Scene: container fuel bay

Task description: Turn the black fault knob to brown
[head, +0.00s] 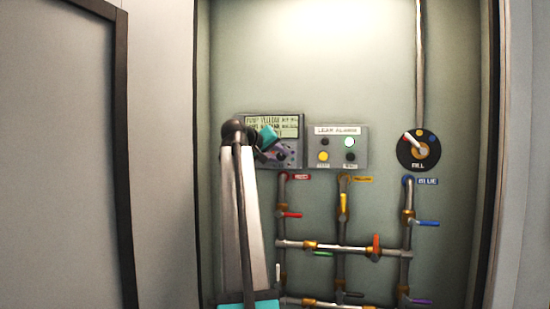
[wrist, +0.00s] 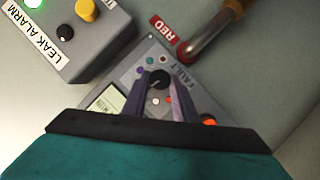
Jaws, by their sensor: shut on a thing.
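The black fault knob (wrist: 158,80) sits on a grey panel (wrist: 190,72) marked FAULT in the wrist view. Small coloured dots ring it, among them blue, purple and white. A light mark shows on the knob's lower left edge, but I cannot tell clearly which dot it points at. My gripper (wrist: 160,78) has its two dark purple fingers on either side of the knob, shut on it. In the head view my teal gripper (head: 268,138) is at the panel's front and partly covers it. The panel's display (head: 287,123) shows above it, its text too small to read.
A leak alarm box (head: 361,146) with a yellow knob (head: 323,157) and lit lamp is just right of the panel. A round FILL dial (head: 418,150) is further right. Pipes with coloured valve handles (head: 428,223) run below. An orange-red button (wrist: 209,121) is near my right finger.

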